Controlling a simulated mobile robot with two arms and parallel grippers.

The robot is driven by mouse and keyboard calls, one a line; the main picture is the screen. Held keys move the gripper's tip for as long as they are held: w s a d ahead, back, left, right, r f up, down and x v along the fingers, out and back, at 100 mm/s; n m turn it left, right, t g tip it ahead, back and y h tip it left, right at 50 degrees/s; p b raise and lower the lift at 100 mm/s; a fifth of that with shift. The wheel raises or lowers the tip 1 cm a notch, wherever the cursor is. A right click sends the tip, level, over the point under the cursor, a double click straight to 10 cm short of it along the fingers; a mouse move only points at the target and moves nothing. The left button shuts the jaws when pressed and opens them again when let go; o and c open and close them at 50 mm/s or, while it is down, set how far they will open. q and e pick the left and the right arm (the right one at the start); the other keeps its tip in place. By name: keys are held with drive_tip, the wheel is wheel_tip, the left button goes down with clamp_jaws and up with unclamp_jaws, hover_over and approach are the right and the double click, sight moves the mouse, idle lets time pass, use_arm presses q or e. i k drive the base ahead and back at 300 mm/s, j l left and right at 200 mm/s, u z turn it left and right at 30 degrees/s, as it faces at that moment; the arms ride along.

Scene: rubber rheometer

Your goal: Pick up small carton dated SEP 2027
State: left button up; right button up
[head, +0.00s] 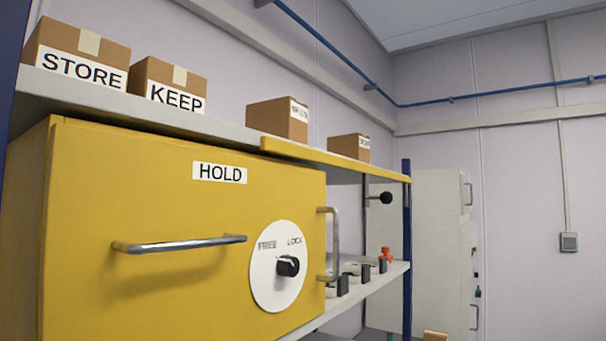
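Two small brown cartons stand on the top shelf right of the bigger boxes. The nearer carton (272,119) has a white label on its right-hand face, seen at a steep angle. The farther carton (346,147) is lower-looking and also has a small white label on its right side. The print on both labels is too small and slanted to read, so I cannot tell which one is dated SEP 2027. Neither of my grippers is in view.
Brown boxes marked STORE (83,56) and KEEP (174,90) stand on the top shelf's left. Below is a yellow HOLD cabinet (120,195) with protruding handles and a FREE/LOCK knob (287,266). A lower shelf (385,277) holds small items. A white cabinet (435,235) stands behind.

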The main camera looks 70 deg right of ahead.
sight(356, 146)
drive_tip(key=k+l+z, duration=0.2)
drive_tip(key=z, duration=0.2)
drive_tip(key=k+l+z, duration=0.25)
drive_tip(key=z, duration=1.45)
